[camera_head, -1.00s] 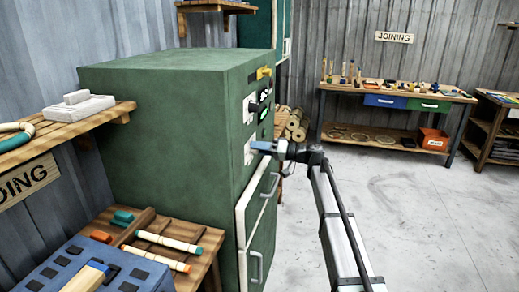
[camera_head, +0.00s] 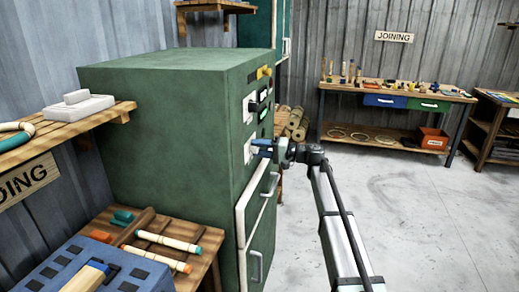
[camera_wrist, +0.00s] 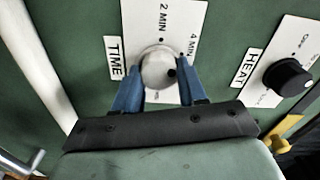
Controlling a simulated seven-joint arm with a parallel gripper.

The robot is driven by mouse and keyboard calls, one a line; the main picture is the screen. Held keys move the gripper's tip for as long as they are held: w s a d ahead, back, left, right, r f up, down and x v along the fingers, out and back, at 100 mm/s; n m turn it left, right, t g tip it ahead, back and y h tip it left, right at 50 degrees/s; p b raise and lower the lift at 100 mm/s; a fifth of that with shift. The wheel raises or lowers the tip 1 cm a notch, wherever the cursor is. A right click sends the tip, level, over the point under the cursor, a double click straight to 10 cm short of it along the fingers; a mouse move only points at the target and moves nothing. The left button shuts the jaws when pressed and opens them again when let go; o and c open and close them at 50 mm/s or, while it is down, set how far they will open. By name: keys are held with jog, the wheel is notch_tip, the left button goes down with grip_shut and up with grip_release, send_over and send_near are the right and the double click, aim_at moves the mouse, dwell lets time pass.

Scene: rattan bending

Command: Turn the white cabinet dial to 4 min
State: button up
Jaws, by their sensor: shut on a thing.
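The green cabinet (camera_head: 165,115) stands left of centre in the head view. In the wrist view, its white dial (camera_wrist: 156,66) sits on a white plate (camera_wrist: 188,22) beside a TIME label (camera_wrist: 115,57). The plate reads "2 MIN" above the dial and "4 MIN" at its upper right. A dark spot shows on the dial's right side, near the right finger. My gripper (camera_wrist: 158,74) has its two blue fingers closed on the dial's sides. In the head view, my gripper (camera_head: 262,147) reaches the cabinet front from the right and hides the dial.
A black HEAT knob (camera_wrist: 287,77) sits right of the dial in the wrist view. A pale door with a handle (camera_head: 270,184) lies below the dial. A wooden table (camera_head: 205,245) with rattan pieces stands at the lower left. The floor (camera_head: 420,220) at right is clear.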

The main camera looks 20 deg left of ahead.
jog(key=o, duration=1.1)
jog(key=shift+c, duration=0.2)
jog(key=d, duration=1.3)
jog(key=shift+d, duration=0.4)
